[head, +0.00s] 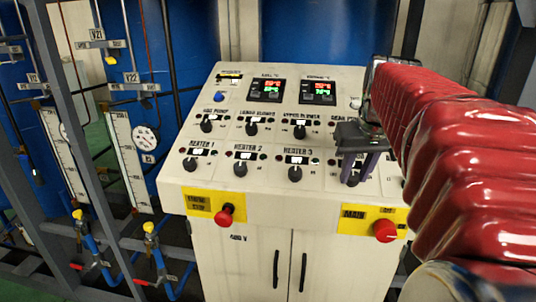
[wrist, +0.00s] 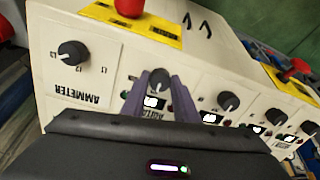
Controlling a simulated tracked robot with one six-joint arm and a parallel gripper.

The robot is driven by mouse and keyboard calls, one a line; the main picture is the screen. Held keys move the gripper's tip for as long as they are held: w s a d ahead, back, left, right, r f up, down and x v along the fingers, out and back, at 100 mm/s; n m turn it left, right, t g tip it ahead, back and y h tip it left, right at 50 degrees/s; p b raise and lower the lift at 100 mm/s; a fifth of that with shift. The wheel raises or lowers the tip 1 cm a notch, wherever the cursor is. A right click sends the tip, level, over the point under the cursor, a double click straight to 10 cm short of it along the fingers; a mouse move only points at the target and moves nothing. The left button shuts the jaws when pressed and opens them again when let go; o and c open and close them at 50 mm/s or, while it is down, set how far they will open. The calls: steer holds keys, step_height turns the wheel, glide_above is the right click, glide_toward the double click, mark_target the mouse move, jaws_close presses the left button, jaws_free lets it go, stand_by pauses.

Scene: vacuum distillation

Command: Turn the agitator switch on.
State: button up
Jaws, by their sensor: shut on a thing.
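The agitator switch is a dark rotary knob (wrist: 158,78) on the sloped cream panel, with its partly hidden "AGITA..." label upside down in the wrist view. My gripper (wrist: 160,88) has its two purple fingers on either side of this knob, shut on it. In the head view my gripper (head: 357,168) reaches down to the panel's lower right, right of the Heater 3 knob (head: 295,174). The dark knob end (head: 350,179) shows just below the fingers. I cannot tell which way its pointer faces.
The ammeter knob (wrist: 73,54) and Heater 3 knob (wrist: 228,102) flank the gripper. Red buttons on yellow plates, one at the main plate (head: 385,231) and one at left (head: 225,215), stick out from the panel's front edge. Pipes and gauges (head: 146,138) stand left.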

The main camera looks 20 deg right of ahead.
steer(key=c, duration=0.4)
steer(key=shift+o, duration=0.2)
steer(key=shift+m, duration=0.4)
steer(key=m, duration=1.1)
stand_by(0.3)
steer(key=o, duration=1.1)
steer(key=shift+a, duration=0.1)
steer(key=shift+c, duration=0.2)
